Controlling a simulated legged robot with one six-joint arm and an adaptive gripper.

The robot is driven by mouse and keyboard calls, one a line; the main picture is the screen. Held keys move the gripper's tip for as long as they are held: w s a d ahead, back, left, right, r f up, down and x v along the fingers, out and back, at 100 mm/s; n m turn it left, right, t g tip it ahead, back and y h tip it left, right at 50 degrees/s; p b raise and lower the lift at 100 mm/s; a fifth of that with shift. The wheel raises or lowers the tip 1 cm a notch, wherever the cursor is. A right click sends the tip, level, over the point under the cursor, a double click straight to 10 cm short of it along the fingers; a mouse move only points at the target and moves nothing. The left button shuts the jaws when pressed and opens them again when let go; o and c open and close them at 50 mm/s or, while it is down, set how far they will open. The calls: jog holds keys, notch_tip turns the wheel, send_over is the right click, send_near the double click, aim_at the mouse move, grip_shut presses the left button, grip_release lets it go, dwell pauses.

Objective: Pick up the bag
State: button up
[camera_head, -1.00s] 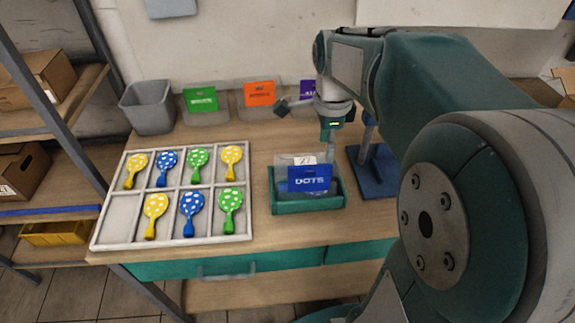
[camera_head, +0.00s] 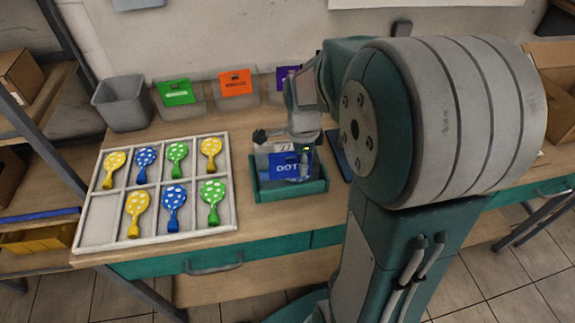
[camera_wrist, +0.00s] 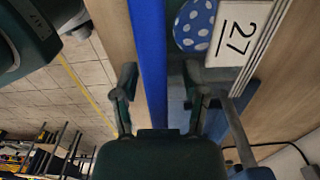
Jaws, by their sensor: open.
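The bag (camera_head: 290,166) is clear with a blue "DOTS" label and a white "27" tag. It stands upright in a green tray (camera_head: 290,192) on the table. In the wrist view its blue label (camera_wrist: 150,60) runs between my fingers, with the 27 tag (camera_wrist: 237,33) and a blue white-dotted balloon inside. My gripper (camera_head: 285,145) is over the top of the bag, partly hiding it. In the wrist view my gripper (camera_wrist: 160,85) is open, one finger on each side of the blue label, with gaps visible.
A white divided tray (camera_head: 97,218) of several dotted balloons lies left. A grey bin (camera_head: 122,105) and bins with green (camera_head: 176,92), orange (camera_head: 236,83) and purple (camera_head: 287,77) labels stand along the wall. A blue stand base is right of the green tray.

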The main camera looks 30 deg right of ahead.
jog(key=shift+c, duration=0.3)
grip_shut()
